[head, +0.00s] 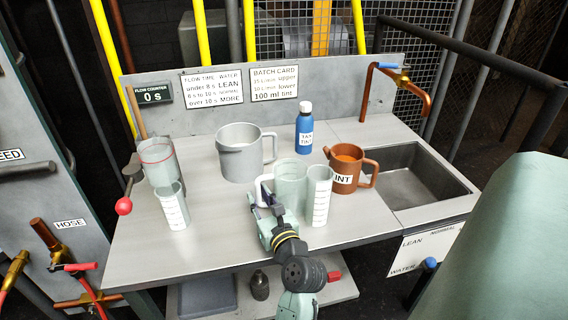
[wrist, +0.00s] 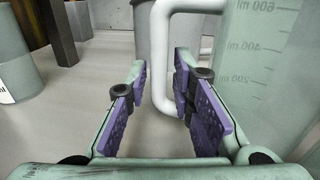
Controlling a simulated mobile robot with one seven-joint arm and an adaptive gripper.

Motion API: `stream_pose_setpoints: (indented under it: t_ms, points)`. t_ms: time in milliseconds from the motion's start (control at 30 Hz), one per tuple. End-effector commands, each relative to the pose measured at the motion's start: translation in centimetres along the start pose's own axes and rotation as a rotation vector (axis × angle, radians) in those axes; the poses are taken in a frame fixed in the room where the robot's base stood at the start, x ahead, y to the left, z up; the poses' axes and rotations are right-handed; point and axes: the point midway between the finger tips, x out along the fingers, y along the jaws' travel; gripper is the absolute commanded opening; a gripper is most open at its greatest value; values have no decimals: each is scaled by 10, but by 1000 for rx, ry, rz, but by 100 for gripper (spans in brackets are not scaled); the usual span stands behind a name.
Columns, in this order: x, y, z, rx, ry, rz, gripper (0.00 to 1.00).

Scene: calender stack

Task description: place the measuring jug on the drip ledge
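The measuring jug (head: 290,183) is translucent pale green with a white handle on its left side. It stands upright on the grey bench. In the wrist view the jug (wrist: 265,60) fills the upper right, with ml marks, and its white handle (wrist: 160,60) shows between the fingertips. My gripper (head: 264,203) is at the handle, left of the jug's body. In the wrist view my gripper (wrist: 162,78) is open, with a gap on the handle's left side; contact on the right is unclear. I cannot tell which surface is the drip ledge.
A clear graduated cylinder (head: 318,195) stands close right of the jug. A brown TINT pot (head: 343,177), a blue bottle (head: 304,135) and a large grey jug (head: 239,158) stand behind. The sink (head: 405,188) is at right. The bench's left front (head: 150,255) is clear.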

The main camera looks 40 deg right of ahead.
Motion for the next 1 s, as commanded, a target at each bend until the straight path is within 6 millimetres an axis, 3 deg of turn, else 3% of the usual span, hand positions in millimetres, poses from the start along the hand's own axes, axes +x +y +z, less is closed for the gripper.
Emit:
stream_pose_setpoints:
  t_ms: [300,667,1000]
  points:
    - [8,0,0,0,0,-1,22]
    - [8,0,0,0,0,-1,0]
    - [8,0,-1,1,1,-1,0]
